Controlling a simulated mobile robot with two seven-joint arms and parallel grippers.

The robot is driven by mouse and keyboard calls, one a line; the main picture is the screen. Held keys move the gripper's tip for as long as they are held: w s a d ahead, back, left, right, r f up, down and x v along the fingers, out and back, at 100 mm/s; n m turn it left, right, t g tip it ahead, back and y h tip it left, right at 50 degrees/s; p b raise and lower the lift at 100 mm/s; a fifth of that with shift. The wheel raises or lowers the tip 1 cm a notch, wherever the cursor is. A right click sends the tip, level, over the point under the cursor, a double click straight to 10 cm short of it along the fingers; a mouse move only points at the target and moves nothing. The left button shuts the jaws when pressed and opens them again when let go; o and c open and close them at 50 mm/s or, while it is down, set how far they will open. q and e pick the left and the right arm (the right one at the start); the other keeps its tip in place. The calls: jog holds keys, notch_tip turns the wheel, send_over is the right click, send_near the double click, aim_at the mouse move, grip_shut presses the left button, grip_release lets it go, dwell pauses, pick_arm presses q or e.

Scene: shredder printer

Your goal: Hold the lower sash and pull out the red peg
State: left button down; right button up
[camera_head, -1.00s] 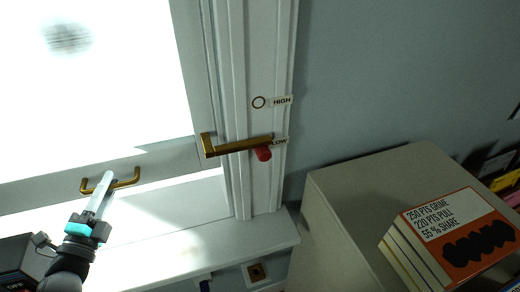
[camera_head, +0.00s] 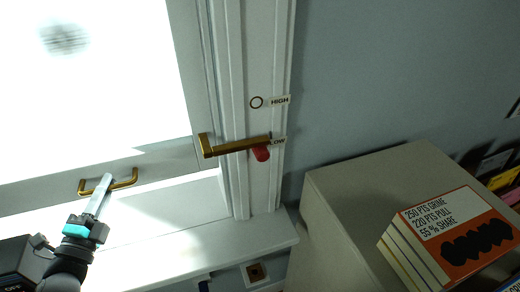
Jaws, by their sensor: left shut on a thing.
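The lower sash (camera_head: 160,165) is a pale window frame with a brass pull handle (camera_head: 126,184) on its bottom rail. My left gripper (camera_head: 104,184) is at this handle, with its finger across the bar, shut on it. The red peg (camera_head: 261,154) sticks out of the window jamb at the label LOW, just under the end of a brass bar (camera_head: 235,146). An empty ring-shaped hole (camera_head: 257,102) is above it at the label HIGH. My right gripper is not in view.
A grey cabinet (camera_head: 340,190) stands right of the window, with a stack of books (camera_head: 455,235) on it. The white sill (camera_head: 190,250) runs below the sash. The wall right of the jamb is bare.

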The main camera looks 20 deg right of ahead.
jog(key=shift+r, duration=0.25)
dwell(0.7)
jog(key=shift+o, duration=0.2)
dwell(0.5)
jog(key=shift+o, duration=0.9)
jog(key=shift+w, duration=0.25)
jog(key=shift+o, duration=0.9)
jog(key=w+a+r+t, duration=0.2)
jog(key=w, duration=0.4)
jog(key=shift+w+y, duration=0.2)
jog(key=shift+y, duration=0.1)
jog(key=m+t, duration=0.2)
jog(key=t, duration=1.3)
send_near(264, 158)
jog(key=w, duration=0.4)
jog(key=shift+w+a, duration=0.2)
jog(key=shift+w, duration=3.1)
